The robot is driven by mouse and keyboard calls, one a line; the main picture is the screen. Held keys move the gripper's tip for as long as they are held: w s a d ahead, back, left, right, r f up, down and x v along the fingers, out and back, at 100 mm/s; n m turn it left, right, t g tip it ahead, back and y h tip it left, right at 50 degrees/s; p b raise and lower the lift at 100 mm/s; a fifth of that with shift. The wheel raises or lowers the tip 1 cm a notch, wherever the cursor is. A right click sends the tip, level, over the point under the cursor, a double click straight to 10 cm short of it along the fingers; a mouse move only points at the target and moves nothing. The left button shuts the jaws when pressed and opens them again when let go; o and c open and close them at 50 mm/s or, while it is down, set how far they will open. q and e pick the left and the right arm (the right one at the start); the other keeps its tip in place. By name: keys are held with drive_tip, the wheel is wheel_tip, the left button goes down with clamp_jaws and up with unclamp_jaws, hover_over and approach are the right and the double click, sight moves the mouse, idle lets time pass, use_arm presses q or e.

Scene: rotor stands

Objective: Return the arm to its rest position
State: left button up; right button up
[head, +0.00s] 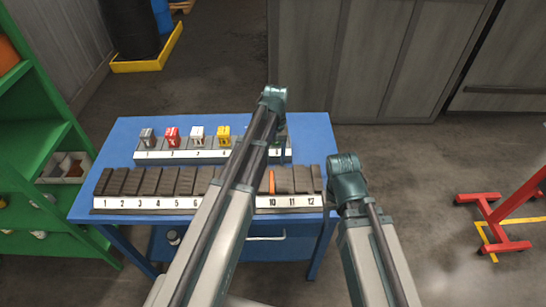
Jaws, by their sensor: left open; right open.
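My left arm reaches up across the blue table to a teal joint near the table's far edge. Part of its end, at my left gripper (283,152), shows behind the arm, above the right end of the back row; its fingertips are hard to make out, and it holds nothing I can see. My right arm comes up from the bottom right to a teal joint just off the table's right edge. The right gripper's fingers are hidden below or behind that joint.
The blue table (300,124) bears a numbered back stand (180,154) with grey, red, white and yellow pieces. In front is a numbered row of dark slots (150,203), with an orange piece (271,182) in it. A green shelf (36,100) stands left; a red frame (492,208) stands right.

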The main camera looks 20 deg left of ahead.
use_arm(q)
drive_tip(key=shift+r, duration=0.2)
drive_tip(key=s+d+f+m+t+b, duration=0.1)
drive_tip(key=s+d+f+m+b, duration=0.2)
drive_tip(key=s+d+f+b, duration=0.2)
drive_tip(key=s+d+f+m+t+y+b, duration=0.1)
drive_tip(key=s+d+f+m+b, duration=0.3)
drive_tip(key=s, duration=0.8)
wheel_tip(320, 180, down, 2)
drive_tip(key=shift+s+d+b, duration=0.2)
drive_tip(key=shift+d+b, duration=0.55)
drive_tip(key=shift+d, duration=0.05)
